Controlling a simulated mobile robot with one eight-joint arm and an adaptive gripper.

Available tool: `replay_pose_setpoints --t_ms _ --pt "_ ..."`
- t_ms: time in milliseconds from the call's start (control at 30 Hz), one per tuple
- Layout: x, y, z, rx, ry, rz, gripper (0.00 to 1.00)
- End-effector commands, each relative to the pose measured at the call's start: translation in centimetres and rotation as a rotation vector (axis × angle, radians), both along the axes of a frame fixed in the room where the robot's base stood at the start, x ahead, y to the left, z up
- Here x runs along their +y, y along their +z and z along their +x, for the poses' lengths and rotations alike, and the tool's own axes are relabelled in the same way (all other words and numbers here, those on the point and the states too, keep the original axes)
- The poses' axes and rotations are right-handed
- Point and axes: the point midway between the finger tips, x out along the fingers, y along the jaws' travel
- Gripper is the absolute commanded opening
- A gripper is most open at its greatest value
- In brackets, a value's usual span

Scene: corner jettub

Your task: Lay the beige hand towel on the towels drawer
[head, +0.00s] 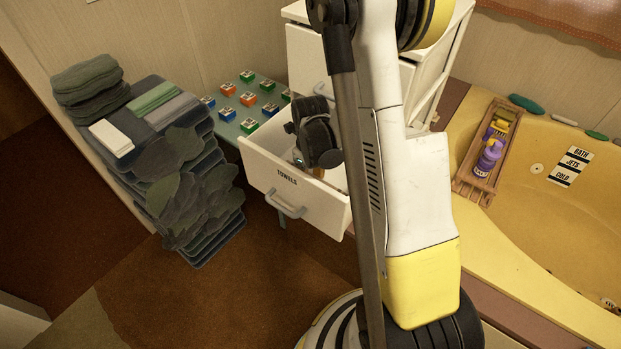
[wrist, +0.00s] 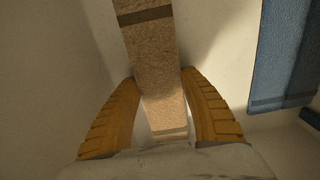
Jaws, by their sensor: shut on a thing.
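The drawer labelled TOWELS (head: 262,172) is white and pulled open in the head view. My gripper (wrist: 160,78) reaches down inside it, its two yellow fingers closed on either side of the beige hand towel (wrist: 155,55). The towel is a narrow folded strip with a brown band near its far end, against the pale drawer interior (wrist: 60,60) in the wrist view.
A blue cloth (wrist: 285,55) lies at the right of the wrist view. A tall pile of dark towels (head: 190,190) stands left of the drawer, with a white folded towel (head: 111,138) on top. Small colourful boxes (head: 249,98) sit behind; the yellow tub (head: 545,215) is right.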

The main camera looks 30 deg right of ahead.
Motion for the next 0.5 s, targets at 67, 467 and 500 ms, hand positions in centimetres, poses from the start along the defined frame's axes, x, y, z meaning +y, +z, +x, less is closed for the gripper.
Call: replay_pose_setpoints --t_ms 67,467,500 --pt "0.00 -0.19 0.00 0.000 0.000 0.000 0.21" --pt "0.00 -0.29 -0.01 0.000 0.000 0.000 0.76" --pt "0.00 -0.29 -0.01 0.000 0.000 0.000 0.76"
